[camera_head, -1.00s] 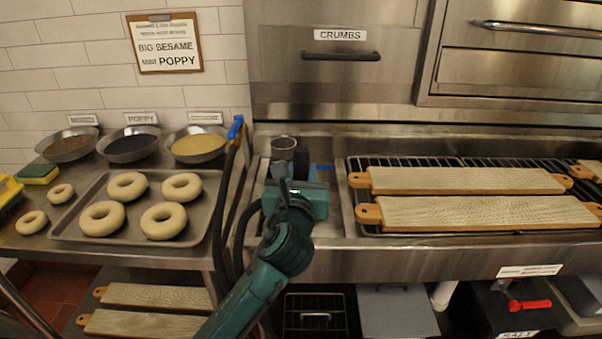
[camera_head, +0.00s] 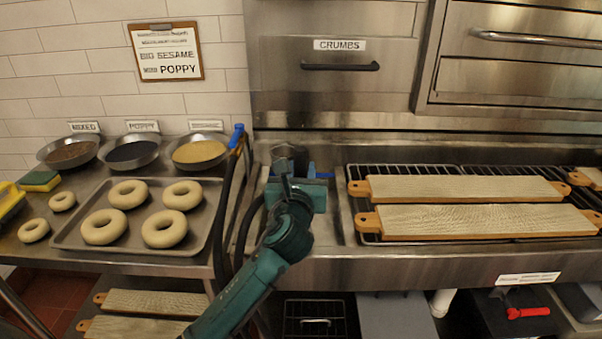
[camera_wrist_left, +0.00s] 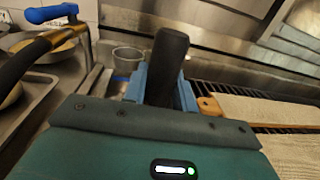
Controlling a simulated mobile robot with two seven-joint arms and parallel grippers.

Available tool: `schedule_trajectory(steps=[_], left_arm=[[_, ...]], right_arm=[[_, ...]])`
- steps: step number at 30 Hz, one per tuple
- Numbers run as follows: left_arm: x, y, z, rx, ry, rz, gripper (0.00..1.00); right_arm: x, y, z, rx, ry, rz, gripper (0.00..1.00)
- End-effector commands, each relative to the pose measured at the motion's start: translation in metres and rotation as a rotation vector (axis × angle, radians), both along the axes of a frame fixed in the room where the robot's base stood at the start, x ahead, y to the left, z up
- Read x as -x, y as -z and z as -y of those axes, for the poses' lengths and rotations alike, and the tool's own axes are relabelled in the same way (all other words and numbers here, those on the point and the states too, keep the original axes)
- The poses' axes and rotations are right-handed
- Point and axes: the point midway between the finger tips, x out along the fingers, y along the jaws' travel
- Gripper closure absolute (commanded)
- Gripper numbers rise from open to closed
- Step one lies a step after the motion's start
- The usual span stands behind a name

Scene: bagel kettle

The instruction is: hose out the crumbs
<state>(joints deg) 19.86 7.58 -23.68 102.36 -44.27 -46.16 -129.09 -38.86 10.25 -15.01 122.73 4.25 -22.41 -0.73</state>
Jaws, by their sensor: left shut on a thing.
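My left gripper (camera_head: 296,172) is over the steel ledge left of the racks. In the left wrist view its blue fingers (camera_wrist_left: 160,88) are shut on an upright black cylindrical piece, apparently the hose end (camera_wrist_left: 168,62). A black hose (camera_head: 247,222) rises from below and passes behind this gripper. The drawer labelled CRUMBS (camera_head: 338,85) is shut, with a dark bar handle (camera_head: 340,67). I cannot make out any crumbs. My right gripper is out of view.
A blue-ended black pipe (camera_head: 237,135) stands left of my gripper. A metal cup (camera_wrist_left: 127,58) is just beyond it. Bagel boards (camera_head: 465,188) lie on racks to the right. A tray (camera_head: 76,240) of bagels and several topping bowls (camera_head: 199,151) are left.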

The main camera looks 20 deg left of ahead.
Motion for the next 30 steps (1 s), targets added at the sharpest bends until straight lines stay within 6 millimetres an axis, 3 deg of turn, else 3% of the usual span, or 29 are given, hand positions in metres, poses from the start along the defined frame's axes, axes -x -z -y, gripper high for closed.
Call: schedule_trajectory(steps=[30], left_arm=[[-0.040,-0.002,-0.011,-0.002,0.000,0.004,1.00]], right_arm=[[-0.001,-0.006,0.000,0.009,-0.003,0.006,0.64]])
